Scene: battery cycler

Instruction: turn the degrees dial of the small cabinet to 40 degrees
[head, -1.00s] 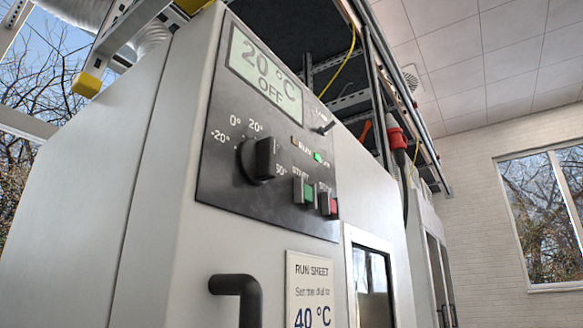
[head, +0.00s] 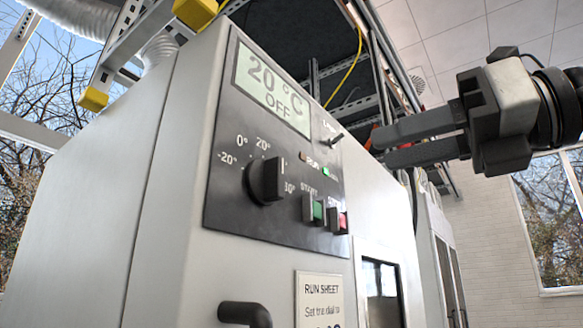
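The small cabinet (head: 180,200) is pale grey with a dark control panel (head: 222,215). Its degrees dial (head: 266,181) is a black knob with a raised grip bar, among marks such as -20°, 0° and 20°; some marks are hidden behind the knob. The display (head: 272,90) reads 20 °C OFF. My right gripper (head: 378,147) comes in from the right, its two grey fingers pointing left and visibly apart with nothing between them. It is up and to the right of the dial, apart from it. My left gripper is out of view.
A green START button (head: 318,209) and a red button (head: 341,220) sit right of the dial. A small toggle lever (head: 335,139) sticks out above them. A black handle (head: 244,313) and a run sheet (head: 320,296) are below. Metal framing (head: 130,50) stands behind.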

